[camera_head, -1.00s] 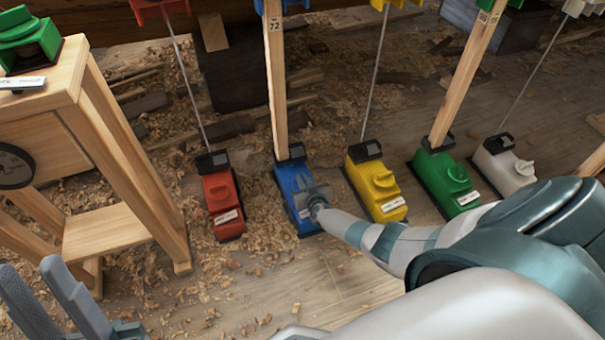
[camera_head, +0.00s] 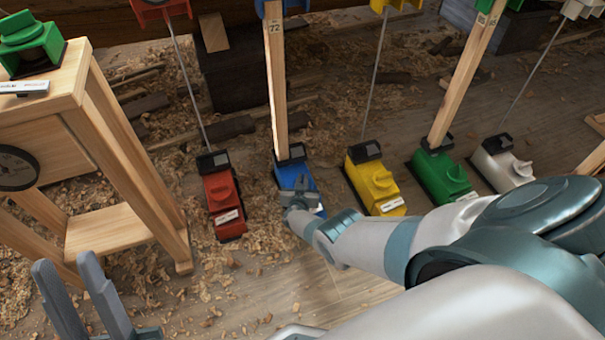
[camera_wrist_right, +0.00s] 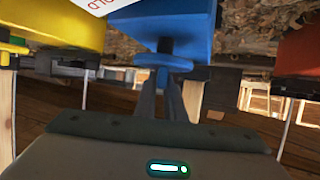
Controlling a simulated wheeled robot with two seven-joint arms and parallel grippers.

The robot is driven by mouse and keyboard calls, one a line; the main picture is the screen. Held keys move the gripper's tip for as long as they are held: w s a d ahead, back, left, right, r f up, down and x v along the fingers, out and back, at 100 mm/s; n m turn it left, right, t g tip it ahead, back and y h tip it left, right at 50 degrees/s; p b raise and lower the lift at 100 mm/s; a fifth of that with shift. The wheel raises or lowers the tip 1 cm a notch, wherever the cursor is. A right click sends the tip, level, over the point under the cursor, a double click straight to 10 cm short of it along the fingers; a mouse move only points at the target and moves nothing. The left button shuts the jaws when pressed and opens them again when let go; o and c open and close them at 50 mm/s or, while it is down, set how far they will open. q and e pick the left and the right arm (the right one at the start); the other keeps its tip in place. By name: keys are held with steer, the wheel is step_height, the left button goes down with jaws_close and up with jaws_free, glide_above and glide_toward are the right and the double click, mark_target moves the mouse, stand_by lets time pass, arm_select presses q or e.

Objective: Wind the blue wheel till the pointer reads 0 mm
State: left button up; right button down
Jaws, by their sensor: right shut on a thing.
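The blue unit (camera_head: 312,172) stands on the floor at the foot of a wooden post marked 72 (camera_head: 276,90). My right gripper (camera_head: 300,186) is over its top, covering the wheel in the head view. In the right wrist view, the blue wheel (camera_wrist_right: 165,48) is between the narrow fingers of my right gripper (camera_wrist_right: 165,92), which are shut on it. The pointer and its mm reading cannot be made out. My left gripper (camera_head: 68,260) is at the lower left, with its two grey fingers apart and nothing between them.
A red unit (camera_head: 218,190) stands to the left of the blue one. Yellow (camera_head: 372,180), green (camera_head: 440,172) and white (camera_head: 500,160) units stand to the right. A wooden stand (camera_head: 135,150) with a dial is at left. Shavings cover the floor.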

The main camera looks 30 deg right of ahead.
steer(key=c, duration=1.8)
jaws_free()
steer(key=shift+c, duration=0.2)
steer(key=shift+s+a+r, duration=0.1)
